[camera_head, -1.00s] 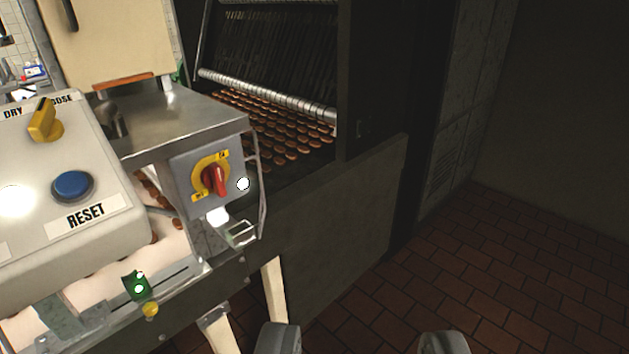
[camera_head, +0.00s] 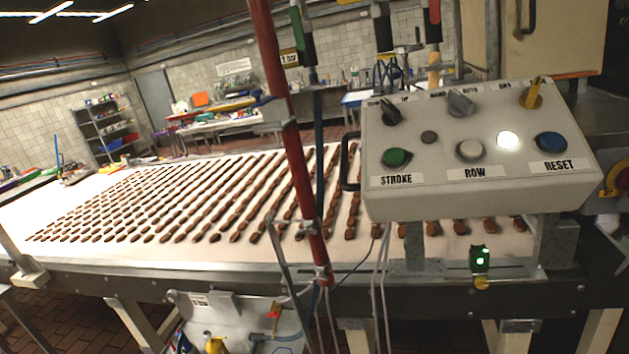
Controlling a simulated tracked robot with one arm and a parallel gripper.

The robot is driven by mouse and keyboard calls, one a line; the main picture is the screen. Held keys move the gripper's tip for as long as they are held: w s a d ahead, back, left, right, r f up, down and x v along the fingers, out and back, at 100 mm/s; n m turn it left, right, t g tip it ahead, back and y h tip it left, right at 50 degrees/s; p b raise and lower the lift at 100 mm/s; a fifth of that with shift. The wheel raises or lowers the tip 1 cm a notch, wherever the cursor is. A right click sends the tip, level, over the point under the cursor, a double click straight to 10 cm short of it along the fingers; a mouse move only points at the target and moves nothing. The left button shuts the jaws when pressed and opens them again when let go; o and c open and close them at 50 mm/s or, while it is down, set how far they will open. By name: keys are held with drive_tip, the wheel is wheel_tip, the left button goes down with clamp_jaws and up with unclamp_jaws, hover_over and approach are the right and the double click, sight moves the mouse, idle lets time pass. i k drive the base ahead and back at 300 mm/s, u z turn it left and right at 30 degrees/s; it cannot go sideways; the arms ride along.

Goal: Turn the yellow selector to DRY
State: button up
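The yellow selector (camera_head: 532,95) sits at the upper right of the grey control box (camera_head: 480,190), above the blue RESET button (camera_head: 550,141). Its handle stands up and leans slightly right, away from the DRY label (camera_head: 505,86) on its left. The label on its right is hidden from this angle. My gripper is not in the present view, and nothing touches the selector.
The box also carries a grey selector (camera_head: 461,103), a black selector (camera_head: 390,112) and a green STROKE button (camera_head: 396,157). A red pole (camera_head: 290,140) with hoses stands left of the box. A white conveyor (camera_head: 85,240) bears many biscuit rows.

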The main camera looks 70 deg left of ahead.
sight(532, 100)
drive_tip(key=z, duration=0.05)
drive_tip(key=k, duration=0.6)
drive_tip(key=u, duration=0.7)
drive_tip(key=i, duration=1.2)
drive_tip(key=u, duration=0.5)
drive_tip(key=k, duration=1.3)
drive_tip(key=z, duration=0.55)
drive_tip(key=i, duration=0.95)
drive_tip(key=z, duration=0.4)
drive_tip(key=i, duration=1)
drive_tip(key=u, duration=0.35)
